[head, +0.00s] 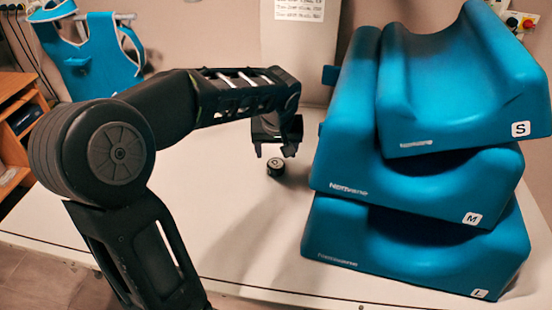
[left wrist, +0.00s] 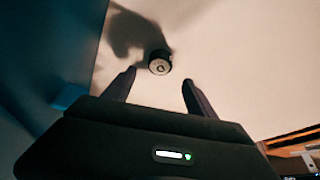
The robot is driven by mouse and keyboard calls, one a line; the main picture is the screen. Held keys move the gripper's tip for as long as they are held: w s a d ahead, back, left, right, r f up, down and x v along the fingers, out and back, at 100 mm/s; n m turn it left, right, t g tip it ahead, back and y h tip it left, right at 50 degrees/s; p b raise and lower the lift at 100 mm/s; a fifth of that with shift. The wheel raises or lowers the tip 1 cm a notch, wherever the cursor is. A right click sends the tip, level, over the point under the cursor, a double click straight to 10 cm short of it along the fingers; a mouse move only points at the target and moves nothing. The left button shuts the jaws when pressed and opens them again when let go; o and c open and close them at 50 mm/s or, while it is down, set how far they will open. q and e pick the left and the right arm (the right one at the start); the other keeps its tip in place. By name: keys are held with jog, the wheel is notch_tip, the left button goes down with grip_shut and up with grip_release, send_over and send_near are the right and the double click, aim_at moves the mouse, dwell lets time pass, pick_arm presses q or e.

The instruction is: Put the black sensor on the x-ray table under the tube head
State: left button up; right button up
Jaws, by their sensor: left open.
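The black sensor (head: 276,168) is a small, short black cylinder with a lighter top. It stands upright on the white x-ray table (head: 230,230), left of the blue cushions. My left gripper (head: 275,152) is open, with its fingers pointing down just above the sensor in the head view. In the left wrist view the sensor (left wrist: 159,62) lies beyond the two fingertips (left wrist: 158,75), roughly midway between them, and nothing is held. The tube head cannot be made out with certainty. My right gripper is not in view.
Blue cushions marked S (head: 470,80), M (head: 420,175) and L (head: 410,245) are stacked on the table's right side. A blue apron (head: 95,60) hangs at the back left. A wooden shelf (head: 20,105) stands at the far left. The table's front middle is clear.

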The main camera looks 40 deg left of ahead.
pick_arm(q)
jog(key=v, duration=0.5)
jog(key=shift+c, duration=0.5)
dwell(2.2)
